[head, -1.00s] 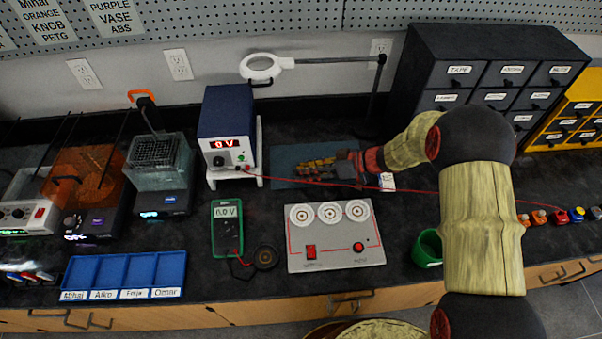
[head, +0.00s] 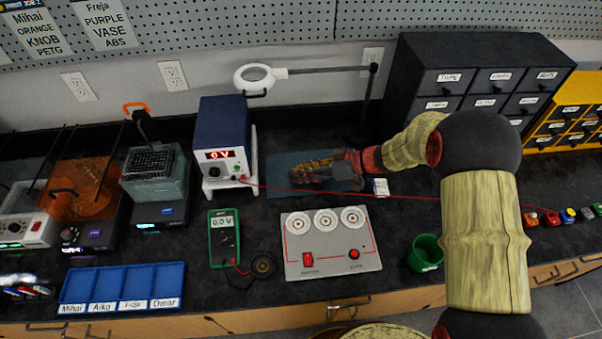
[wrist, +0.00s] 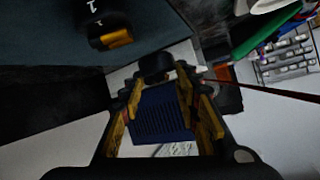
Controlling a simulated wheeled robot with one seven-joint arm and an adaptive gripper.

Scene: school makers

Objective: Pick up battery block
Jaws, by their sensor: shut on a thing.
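My gripper (head: 306,172) is low over the dark blue-grey mat (head: 277,186) in the head view, pointing left. In the head view the fingers and arm hide most of the block.
The blue power supply (head: 223,128) stands just left of the mat, with a thin red cable crossing to the right. A white panel with three round sockets (head: 331,259) and a green multimeter (head: 224,250) lie in front. A green cup (head: 425,252) stands right.

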